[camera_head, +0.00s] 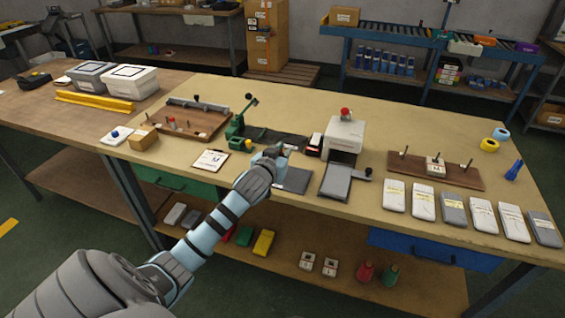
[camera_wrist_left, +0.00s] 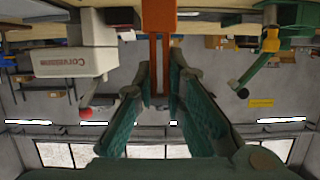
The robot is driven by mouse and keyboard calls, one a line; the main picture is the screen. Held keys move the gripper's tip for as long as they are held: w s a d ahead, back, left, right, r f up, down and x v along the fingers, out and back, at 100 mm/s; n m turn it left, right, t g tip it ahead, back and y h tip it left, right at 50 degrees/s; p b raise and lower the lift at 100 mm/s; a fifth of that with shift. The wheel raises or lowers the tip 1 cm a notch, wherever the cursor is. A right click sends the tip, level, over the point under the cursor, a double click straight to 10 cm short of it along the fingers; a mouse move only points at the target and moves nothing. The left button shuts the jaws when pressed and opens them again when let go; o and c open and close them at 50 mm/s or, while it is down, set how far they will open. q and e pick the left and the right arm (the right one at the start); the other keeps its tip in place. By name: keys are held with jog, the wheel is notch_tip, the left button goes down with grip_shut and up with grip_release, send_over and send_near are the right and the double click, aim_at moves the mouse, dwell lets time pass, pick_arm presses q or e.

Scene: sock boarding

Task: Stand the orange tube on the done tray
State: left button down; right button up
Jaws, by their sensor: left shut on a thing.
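My left gripper (camera_head: 275,152) is over the middle of the bench, its fingers mostly hidden in the head view. In the left wrist view my left gripper (camera_wrist_left: 159,72) has its two teal fingers on either side of an orange piece, the orange tube (camera_wrist_left: 159,15), and is shut on it. The tube's far end runs out of the top of that view, and I cannot make it out in the head view. No tray is readably marked as the done tray; a flat dark tray or plate (camera_head: 293,181) lies just right of my gripper. My right gripper is not in view.
A white machine with a red knob (camera_head: 344,132) stands right of the gripper, also in the wrist view (camera_wrist_left: 70,62). A green lever press (camera_head: 238,128) stands left. A pegged wooden board (camera_head: 462,179) and several packets (camera_head: 423,202) lie right.

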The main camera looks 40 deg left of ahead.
pick_arm(q)
jog(key=shift+f, duration=0.95)
jog(key=c, duration=1.7)
grip_release()
jog(key=shift+o, duration=0.2)
jog(key=shift+r, duration=0.1)
